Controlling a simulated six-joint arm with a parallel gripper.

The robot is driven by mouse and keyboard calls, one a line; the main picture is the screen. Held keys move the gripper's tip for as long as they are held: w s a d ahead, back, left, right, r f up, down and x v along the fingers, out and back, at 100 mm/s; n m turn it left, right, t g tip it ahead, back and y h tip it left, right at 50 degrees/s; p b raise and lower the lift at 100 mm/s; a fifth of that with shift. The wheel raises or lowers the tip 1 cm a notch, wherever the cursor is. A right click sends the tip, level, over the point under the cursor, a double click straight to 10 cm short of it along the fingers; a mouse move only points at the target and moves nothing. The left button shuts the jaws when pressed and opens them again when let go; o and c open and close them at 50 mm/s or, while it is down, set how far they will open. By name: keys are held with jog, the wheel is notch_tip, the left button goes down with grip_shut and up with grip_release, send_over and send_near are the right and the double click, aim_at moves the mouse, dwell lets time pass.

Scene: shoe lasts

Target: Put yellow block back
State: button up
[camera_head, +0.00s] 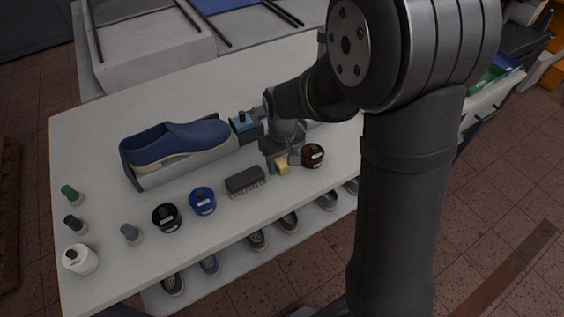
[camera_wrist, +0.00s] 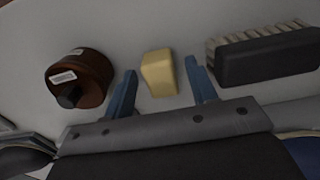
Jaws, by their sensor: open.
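The yellow block (camera_head: 282,168) lies on the white table near its front edge, between the dark brush and the brown jar. In the wrist view the yellow block (camera_wrist: 159,73) sits on the table just ahead of the gap between my fingers, and neither finger appears to touch it. My gripper (camera_wrist: 162,88) is open, with one blue finger on each side of the gap. In the head view my gripper (camera_head: 280,160) points down at the block, and part of it hides the block's back.
The brown jar (camera_wrist: 80,78) stands left of my fingers and the brush (camera_wrist: 264,55) lies right. A blue shoe (camera_head: 175,142) rests in a grey holder. Blue (camera_head: 203,200) and black (camera_head: 166,217) jars stand left of the brush (camera_head: 245,180). Small bottles stand at the table's left end.

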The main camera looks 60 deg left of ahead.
aim_at(282, 162)
notch_tip(282, 162, up, 11)
jog(key=shift+r, duration=0.15)
dwell(0.4)
notch_tip(282, 162, down, 12)
jog(key=shift+r, duration=1.9)
jog(key=shift+f, duration=0.1)
